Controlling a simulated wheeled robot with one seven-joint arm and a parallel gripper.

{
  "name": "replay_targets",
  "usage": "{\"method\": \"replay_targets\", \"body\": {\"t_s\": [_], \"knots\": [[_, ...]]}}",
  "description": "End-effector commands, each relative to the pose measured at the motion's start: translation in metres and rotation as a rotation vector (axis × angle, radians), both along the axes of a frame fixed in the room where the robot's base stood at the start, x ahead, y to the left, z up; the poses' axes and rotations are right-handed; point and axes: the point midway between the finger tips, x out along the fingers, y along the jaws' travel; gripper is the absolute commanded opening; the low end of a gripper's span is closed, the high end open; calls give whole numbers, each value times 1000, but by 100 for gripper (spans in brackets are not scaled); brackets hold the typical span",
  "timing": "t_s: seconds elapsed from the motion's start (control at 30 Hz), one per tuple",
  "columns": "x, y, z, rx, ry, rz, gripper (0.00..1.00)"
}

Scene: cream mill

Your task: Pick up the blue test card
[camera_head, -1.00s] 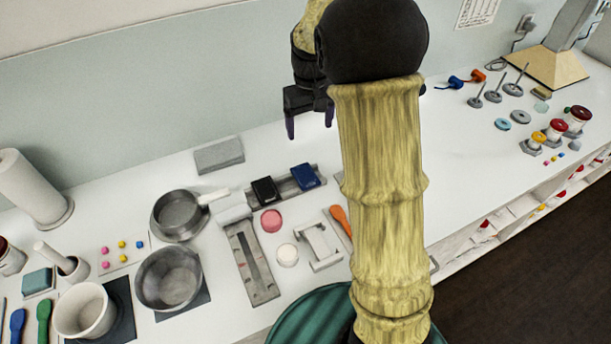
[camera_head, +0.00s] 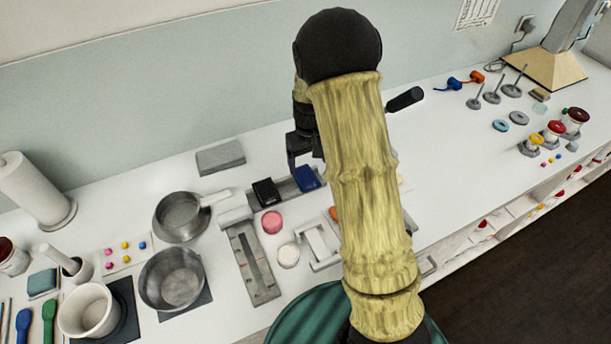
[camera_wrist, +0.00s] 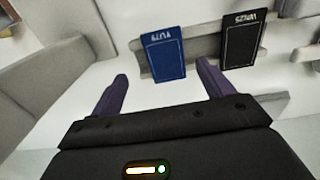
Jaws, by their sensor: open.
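The blue test card (camera_head: 307,178) stands in a grey holder (camera_head: 289,190) on the white counter, to the right of a black card (camera_head: 265,191). In the wrist view the blue card (camera_wrist: 162,55) shows its printed face between and beyond my fingertips, and the black card (camera_wrist: 244,39) is to its right. My gripper (camera_wrist: 161,84) is open and empty, with a purple finger on either side of the blue card's lower end. In the head view my gripper (camera_head: 305,166) is partly hidden by my arm and appears close to the card. I cannot tell whether it touches.
A grey block (camera_head: 220,157) lies behind the holder. A pan (camera_head: 181,216), a pot (camera_head: 171,277) and a pink disc (camera_head: 271,221) are to the left and front. A black cylinder (camera_head: 405,99) lies farther right, with free counter around it.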

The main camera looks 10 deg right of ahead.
Motion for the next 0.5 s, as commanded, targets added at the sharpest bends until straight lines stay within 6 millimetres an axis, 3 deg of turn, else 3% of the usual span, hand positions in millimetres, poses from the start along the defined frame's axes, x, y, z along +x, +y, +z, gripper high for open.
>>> {"method": "replay_targets", "body": {"t_s": [0.5], "knots": [[2,3,-12,0,3,-1,80]]}}
